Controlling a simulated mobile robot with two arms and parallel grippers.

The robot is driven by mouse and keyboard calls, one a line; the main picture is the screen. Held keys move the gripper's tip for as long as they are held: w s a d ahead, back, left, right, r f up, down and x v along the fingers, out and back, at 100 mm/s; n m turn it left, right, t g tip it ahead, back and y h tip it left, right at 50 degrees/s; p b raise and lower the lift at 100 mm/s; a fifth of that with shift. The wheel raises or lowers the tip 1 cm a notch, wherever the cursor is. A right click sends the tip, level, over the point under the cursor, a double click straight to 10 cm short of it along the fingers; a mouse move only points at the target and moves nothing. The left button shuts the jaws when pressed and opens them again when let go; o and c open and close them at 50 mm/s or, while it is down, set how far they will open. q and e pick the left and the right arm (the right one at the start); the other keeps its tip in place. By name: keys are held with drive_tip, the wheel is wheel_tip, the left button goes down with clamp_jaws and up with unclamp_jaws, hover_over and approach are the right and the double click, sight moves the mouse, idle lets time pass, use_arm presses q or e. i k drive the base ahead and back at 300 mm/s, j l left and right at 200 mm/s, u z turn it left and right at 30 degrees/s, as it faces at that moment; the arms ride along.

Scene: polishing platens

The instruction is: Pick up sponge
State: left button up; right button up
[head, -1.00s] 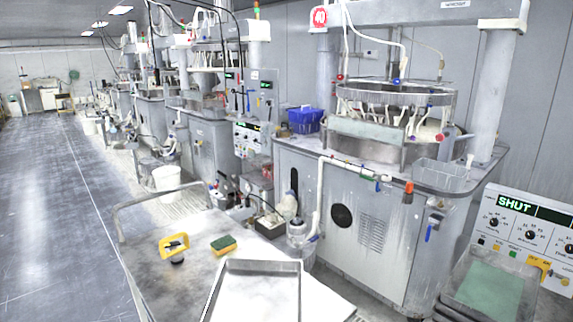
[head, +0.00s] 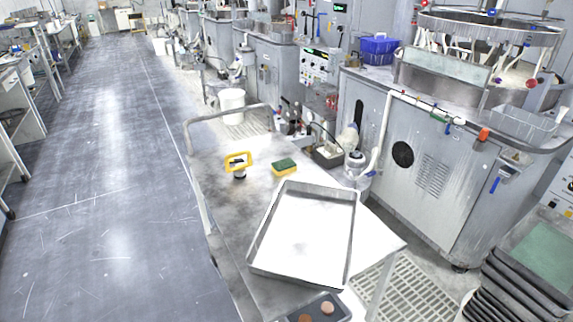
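A yellow and green sponge (head: 284,167) lies on the grey metal cart top (head: 222,215), green side up. A yellow-framed tool with a dark base (head: 238,164) stands just to its left. A shallow metal tray (head: 303,232) lies in front of the sponge, toward me. Neither of my grippers shows in the head view, and nothing touches the sponge.
A cart rail (head: 228,112) rises at the cart's far end. A dark tray with round pieces (head: 318,309) sits at the near edge. A polishing machine (head: 425,175) stands to the right. Open floor (head: 100,200) lies left.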

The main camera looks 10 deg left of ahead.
sight(281, 167)
drive_tip(key=i+j+z, duration=0.15)
drive_tip(key=j+z, duration=0.35)
drive_tip(key=j, duration=1.15)
drive_tip(key=k+j+z, duration=0.1)
drive_tip(key=j+z, duration=0.4)
drive_tip(key=j, duration=1.1)
